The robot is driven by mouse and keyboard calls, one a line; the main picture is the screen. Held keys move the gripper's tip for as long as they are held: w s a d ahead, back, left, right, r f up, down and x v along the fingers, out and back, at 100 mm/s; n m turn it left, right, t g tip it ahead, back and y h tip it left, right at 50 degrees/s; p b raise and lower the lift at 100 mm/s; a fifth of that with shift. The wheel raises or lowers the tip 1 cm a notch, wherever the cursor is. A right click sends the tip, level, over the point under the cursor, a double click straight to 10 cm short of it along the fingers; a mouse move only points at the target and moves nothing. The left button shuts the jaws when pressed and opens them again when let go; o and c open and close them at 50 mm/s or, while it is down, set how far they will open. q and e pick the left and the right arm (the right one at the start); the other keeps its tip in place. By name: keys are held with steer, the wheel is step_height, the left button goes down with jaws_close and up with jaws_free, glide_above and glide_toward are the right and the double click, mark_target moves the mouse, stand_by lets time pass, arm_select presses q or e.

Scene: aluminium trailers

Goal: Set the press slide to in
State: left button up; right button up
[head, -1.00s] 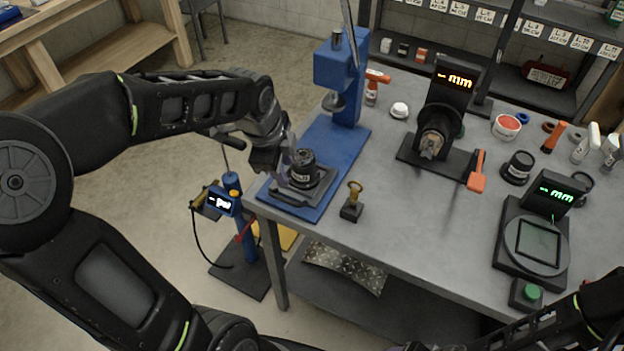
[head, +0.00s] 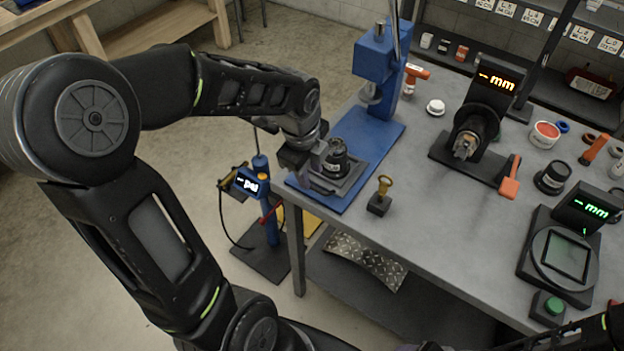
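The blue press (head: 376,62) stands on a blue base plate at the table's left edge. Its slide (head: 350,186), a dark flat carriage with a raised rim, sits at the near end of the base, out in front of the ram (head: 371,91). My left gripper (head: 316,163) is at the slide's left side, close beside the part. Its fingertips are partly hidden, and I cannot tell whether they touch the slide. My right gripper is out of view; only part of that arm shows at bottom right.
A small block with a brass-coloured handle (head: 380,198) stands just right of the base plate. A blue pump-like stand (head: 266,205) is on the floor left of the table. Gauges (head: 478,120) and loose items fill the table's right side.

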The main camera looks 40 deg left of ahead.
mark_target(313, 186)
arm_select(q)
steer(key=f, duration=0.4)
steer(key=shift+w+f, duration=0.25)
steer(key=shift+w, duration=0.15)
steer(key=shift+c, duration=0.3)
